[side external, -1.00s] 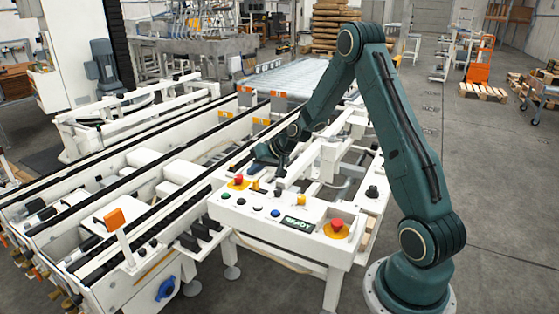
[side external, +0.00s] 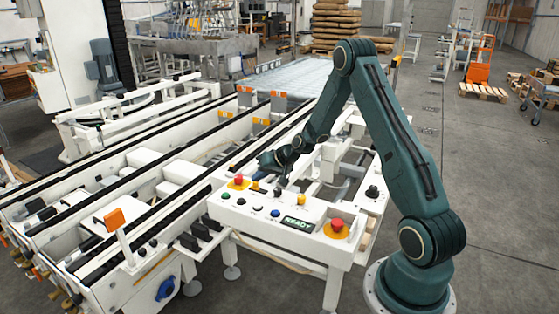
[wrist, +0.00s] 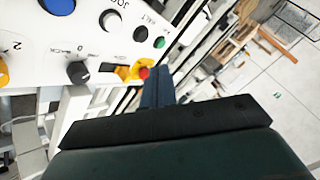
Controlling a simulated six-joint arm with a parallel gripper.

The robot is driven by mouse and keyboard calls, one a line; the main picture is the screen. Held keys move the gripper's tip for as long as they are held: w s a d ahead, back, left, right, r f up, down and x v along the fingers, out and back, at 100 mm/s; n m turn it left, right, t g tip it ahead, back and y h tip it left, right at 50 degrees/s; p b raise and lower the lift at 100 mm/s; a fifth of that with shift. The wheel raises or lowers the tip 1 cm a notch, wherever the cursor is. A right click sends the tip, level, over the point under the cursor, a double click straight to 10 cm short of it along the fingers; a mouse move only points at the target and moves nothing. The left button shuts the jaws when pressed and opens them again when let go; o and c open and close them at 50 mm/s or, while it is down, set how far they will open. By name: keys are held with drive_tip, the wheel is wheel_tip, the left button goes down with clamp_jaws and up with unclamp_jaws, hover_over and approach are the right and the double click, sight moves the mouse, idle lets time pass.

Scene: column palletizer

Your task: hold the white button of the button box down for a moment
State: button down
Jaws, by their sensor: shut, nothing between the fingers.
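The button box (side external: 225,209) is a white sloped panel on a stand, with a row of buttons along its front edge. The white button (side external: 257,208) sits in that row between a black button (side external: 241,202) and a blue one (side external: 275,213). In the wrist view the white button (wrist: 110,21) shows in a dark ring near the top, under the JOG label. My gripper (side external: 284,181) is shut and empty above the rear part of the panel, behind the white button and apart from it. In the wrist view its fingertips (wrist: 157,72) are below and right of the button.
A green button (side external: 225,196) is at the row's left end. Red emergency stops (side external: 239,179) (side external: 337,224) and a yellow knob (side external: 300,199) stand up from the panel. A READY display (side external: 298,224) is right of the blue button. Conveyor rails run alongside at left.

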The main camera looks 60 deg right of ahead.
sight(261, 207)
drive_tip(key=shift+f, duration=4.2)
drive_tip(key=shift+f, duration=0.9)
idle(1.1)
drive_tip(key=shift+r, duration=0.2)
idle(1.0)
drive_tip(key=shift+r, duration=0.7)
